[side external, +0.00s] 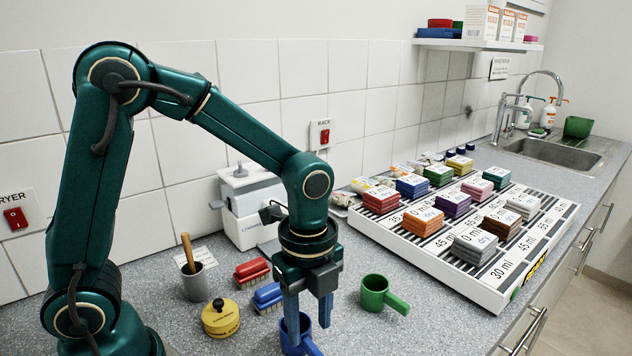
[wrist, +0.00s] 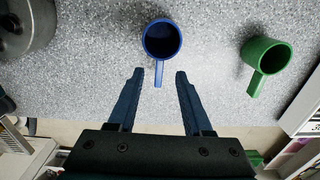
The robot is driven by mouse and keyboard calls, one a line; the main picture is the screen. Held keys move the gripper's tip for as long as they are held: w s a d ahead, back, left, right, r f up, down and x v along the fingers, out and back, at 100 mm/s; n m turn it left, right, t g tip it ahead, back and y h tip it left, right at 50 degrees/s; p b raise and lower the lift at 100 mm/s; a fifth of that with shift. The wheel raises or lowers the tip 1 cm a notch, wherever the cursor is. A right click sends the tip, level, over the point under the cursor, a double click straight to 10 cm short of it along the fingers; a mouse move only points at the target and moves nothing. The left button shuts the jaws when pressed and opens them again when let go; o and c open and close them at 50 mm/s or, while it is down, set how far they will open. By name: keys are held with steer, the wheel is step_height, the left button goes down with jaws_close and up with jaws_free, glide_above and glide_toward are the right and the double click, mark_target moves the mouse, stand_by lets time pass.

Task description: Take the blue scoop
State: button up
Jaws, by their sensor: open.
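The blue scoop (wrist: 161,39) stands on the grey counter, its cup opening up, its handle pointing toward my gripper in the wrist view. In the side external view the blue scoop (side external: 297,347) is low in the picture, partly hidden behind my gripper (side external: 311,318). My gripper is open and empty, pointing down. In the wrist view the fingertips of my gripper (wrist: 159,75) lie either side of the end of the scoop's handle, with a gap on both sides. I cannot tell the exact height of the fingertips over the counter.
A green scoop (side external: 379,293) stands to the right of my gripper. Red (side external: 252,271) and blue (side external: 267,297) brushes, a yellow tin (side external: 220,318) and a grey cup (side external: 195,282) are to the left. A white rack (side external: 487,293) with coloured stacks fills the right.

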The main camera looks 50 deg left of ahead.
mark_target(310, 342)
steer(key=shift+f, duration=2.4)
jaws_close()
